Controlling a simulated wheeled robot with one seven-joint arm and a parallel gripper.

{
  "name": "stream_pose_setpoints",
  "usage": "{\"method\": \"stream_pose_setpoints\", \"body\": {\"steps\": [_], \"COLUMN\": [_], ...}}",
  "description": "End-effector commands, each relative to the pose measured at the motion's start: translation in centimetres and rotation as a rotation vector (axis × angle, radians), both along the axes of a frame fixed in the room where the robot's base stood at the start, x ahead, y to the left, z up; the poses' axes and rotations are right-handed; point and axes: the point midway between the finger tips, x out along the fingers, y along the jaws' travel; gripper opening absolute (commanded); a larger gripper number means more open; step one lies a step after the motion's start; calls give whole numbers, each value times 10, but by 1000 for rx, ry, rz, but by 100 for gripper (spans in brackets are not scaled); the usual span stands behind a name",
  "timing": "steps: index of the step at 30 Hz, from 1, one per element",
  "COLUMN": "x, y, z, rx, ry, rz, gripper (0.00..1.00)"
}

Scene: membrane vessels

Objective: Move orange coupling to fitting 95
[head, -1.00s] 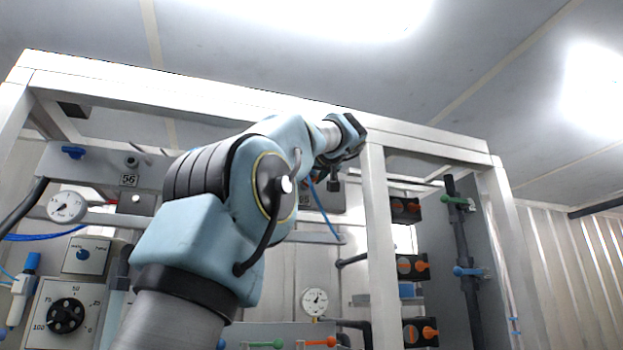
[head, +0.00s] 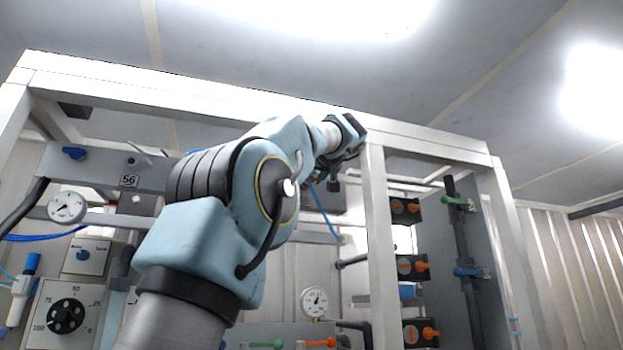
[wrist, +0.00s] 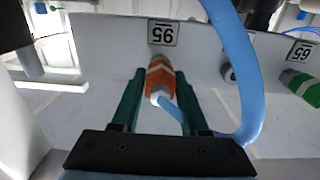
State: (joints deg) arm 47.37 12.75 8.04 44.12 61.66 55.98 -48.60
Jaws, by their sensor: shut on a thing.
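The orange coupling (wrist: 160,78) with white chevron bands is between the two green fingers of my gripper (wrist: 157,90) in the wrist view. My gripper is shut on it. A blue hose (wrist: 236,60) runs from its near end and loops up to the right. The coupling's far end points at the grey panel, just below a plate reading 95 (wrist: 163,33) as pictured. The fitting there is hidden behind the coupling, so I cannot tell whether they touch. In the head view my gripper (head: 333,175) is small and dark, partly hidden by my wrist.
A green coupling (wrist: 300,86) sits on the panel at right, near a plate reading 65 (wrist: 299,52) as pictured. In the head view a white frame post (head: 379,240) stands close right of my gripper. Valves with orange handles (head: 411,267) lie beyond it.

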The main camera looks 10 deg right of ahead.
Motion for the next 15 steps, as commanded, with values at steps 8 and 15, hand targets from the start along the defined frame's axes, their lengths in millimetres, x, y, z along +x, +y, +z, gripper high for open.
{"method": "stream_pose_setpoints", "body": {"steps": [8, 15], "x": [4, 9], "y": [1, 2], "z": [1, 1], "rx": [0, 0], "ry": [0, -1], "rz": [0, 1], "gripper": [0, 0]}}
